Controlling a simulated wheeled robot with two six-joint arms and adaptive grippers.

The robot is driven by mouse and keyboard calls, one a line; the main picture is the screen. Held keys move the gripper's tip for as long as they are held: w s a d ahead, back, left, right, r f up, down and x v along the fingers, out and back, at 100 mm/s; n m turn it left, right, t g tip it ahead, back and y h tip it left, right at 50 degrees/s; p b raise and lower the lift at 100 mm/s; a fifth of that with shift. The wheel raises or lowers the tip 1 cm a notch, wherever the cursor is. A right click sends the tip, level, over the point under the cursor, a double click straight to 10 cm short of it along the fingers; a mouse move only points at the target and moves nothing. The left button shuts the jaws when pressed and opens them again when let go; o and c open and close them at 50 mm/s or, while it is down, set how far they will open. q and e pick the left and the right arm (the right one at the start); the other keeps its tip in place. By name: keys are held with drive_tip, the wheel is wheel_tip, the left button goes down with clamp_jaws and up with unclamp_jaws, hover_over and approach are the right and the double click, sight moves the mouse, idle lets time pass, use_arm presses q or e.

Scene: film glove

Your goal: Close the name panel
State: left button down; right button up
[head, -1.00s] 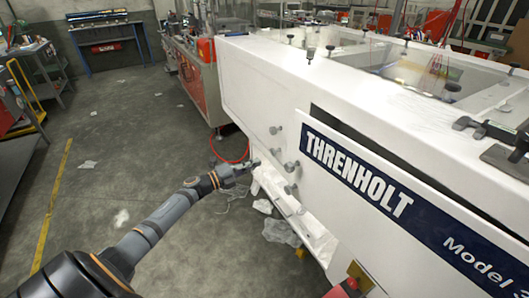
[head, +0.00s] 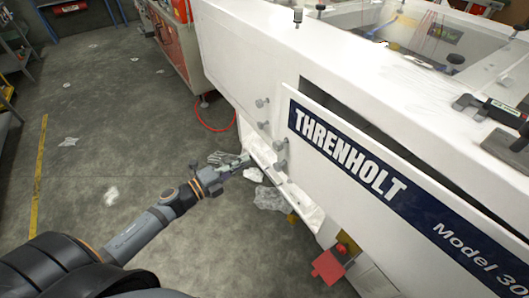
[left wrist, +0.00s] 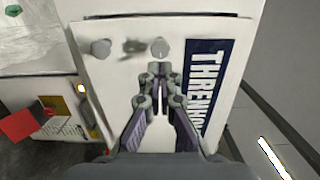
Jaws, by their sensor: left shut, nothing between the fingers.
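The name panel (head: 360,185) is a white plate with a dark blue THRENHOLT band on the side of the white machine. It stands out from the machine, with a dark gap along its top edge. It also shows in the left wrist view (left wrist: 178,30), with the band running upright. My left gripper (head: 246,160) is shut and empty, left of the panel's lower left side. In the left wrist view its fingertips (left wrist: 160,72) appear just below a round grey knob (left wrist: 160,47). I cannot tell whether they touch anything. My right gripper is not in view.
Grey knobs (head: 263,103) stick out of the machine's side by the panel's left edge. A red plate (head: 327,267) projects low on the machine. Crumpled clear film (head: 270,198) lies below. The grey floor (head: 110,130) on the left is mostly open.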

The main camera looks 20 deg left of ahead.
use_arm(q)
drive_tip(key=p+x, duration=0.3)
drive_tip(key=x, duration=0.6)
